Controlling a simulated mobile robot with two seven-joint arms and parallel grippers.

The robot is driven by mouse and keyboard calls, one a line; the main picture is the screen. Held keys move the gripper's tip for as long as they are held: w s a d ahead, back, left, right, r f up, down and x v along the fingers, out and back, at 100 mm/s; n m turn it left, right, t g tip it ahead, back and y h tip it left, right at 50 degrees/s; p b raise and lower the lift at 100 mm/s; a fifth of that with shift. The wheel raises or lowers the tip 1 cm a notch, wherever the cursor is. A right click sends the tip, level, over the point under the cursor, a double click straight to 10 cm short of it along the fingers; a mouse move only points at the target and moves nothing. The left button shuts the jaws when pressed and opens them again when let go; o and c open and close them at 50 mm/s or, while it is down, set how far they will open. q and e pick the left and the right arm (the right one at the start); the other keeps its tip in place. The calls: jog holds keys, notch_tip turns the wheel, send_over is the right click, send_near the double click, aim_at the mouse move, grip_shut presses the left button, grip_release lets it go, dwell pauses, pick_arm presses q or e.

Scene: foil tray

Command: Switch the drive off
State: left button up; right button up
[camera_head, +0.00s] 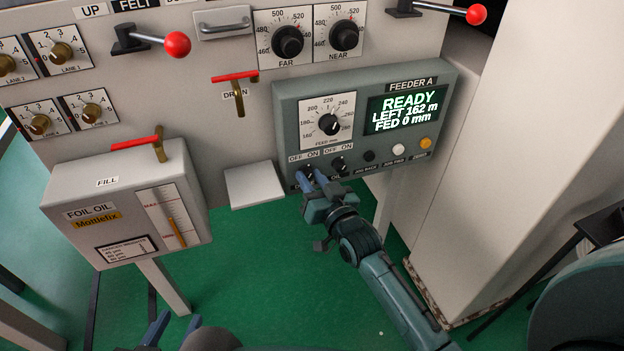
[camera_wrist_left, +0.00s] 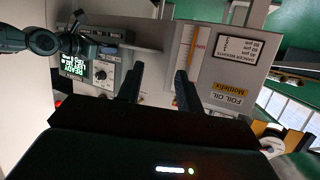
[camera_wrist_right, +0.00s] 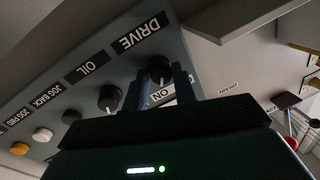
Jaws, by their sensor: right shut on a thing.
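The drive switch is a black rotary knob (camera_wrist_right: 160,67) under the DRIVE label (camera_wrist_right: 138,34) in the right wrist view. An ON label shows beside it. My right gripper (camera_wrist_right: 162,80) is shut on this knob. In the head view, my right gripper (camera_head: 313,182) is at the lower left of the Feeder A panel (camera_head: 290,115) and covers part of the knob. The knob's exact pointing is hard to tell. The panel's display (camera_head: 405,108) reads READY, LEFT 162 m, FED 0 mm. My left gripper (camera_wrist_left: 158,88) is open and empty, low at the front (camera_head: 172,330).
The OIL knob (camera_head: 339,166) sits just right of the drive knob, with black, white and orange buttons beyond. The foil oil box (camera_head: 90,190) stands to the left. A pale box (camera_head: 254,186) is left of the panel. The green floor below is mostly clear.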

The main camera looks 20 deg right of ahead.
jog(key=shift+r+n+p, duration=0.2)
jog(key=shift+n+p, duration=0.3)
jog(key=shift+p, duration=0.25)
jog(key=n+p, duration=0.4)
jog(key=shift+r+n+g+h, duration=0.15)
jog(key=shift+n+g+h, duration=0.15)
jog(key=shift+n+g, duration=0.1)
jog(key=shift+a+n+p, duration=0.1)
jog(key=shift+n+p, duration=0.6)
jog(key=shift+n, duration=0.4)
jog(key=shift+n+h+p, duration=0.3)
jog(key=shift+n+p, duration=0.1)
jog(key=shift+n, duration=0.9)
pick_arm(q)
notch_tip(320, 180, up, 7)
jog(key=a+n, duration=0.2)
jog(key=shift+s+n+y, duration=0.3)
jog(key=shift+s, duration=0.1)
jog(key=shift+f, duration=0.1)
pick_arm(e)
jog(key=shift+a+n, duration=0.1)
jog(key=shift+n, duration=0.3)
